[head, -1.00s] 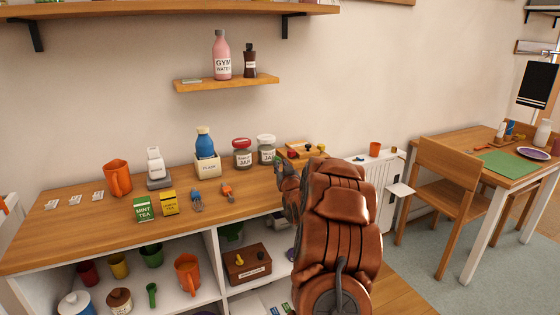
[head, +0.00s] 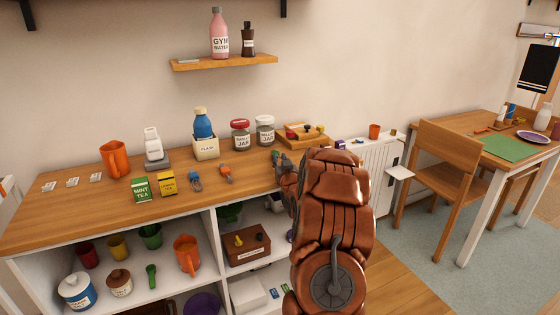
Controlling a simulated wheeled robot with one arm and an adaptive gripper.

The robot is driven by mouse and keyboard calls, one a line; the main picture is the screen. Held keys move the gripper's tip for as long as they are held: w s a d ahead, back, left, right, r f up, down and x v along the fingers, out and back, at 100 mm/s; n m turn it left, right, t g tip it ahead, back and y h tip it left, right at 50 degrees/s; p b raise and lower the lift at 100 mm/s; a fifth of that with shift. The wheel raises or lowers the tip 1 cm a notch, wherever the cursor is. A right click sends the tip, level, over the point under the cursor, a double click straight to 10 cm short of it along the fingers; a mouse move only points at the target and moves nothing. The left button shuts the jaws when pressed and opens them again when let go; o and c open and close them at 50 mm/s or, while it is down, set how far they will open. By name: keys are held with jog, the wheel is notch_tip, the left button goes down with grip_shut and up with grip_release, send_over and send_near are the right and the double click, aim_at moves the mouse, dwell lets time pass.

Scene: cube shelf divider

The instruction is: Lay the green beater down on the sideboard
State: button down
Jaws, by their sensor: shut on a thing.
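The sideboard (head: 95,205) has a wooden top with an open shelf unit below. A blue beater (head: 196,181) and an orange beater (head: 226,174) lie on its top, right of the yellow tea box. My gripper (head: 277,158) is over the right part of the top, mostly hidden behind my own copper-coloured arm. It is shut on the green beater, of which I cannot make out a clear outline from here.
Tea boxes (head: 168,183), a white planter (head: 206,148), jars (head: 241,135) and a wooden board with small items (head: 302,135) stand on the top. An orange jug (head: 114,159) is at the left. The front left of the top is clear.

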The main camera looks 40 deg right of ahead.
jog(key=shift+f+b, duration=0.3)
jog(key=shift+f, duration=0.1)
dwell(0.3)
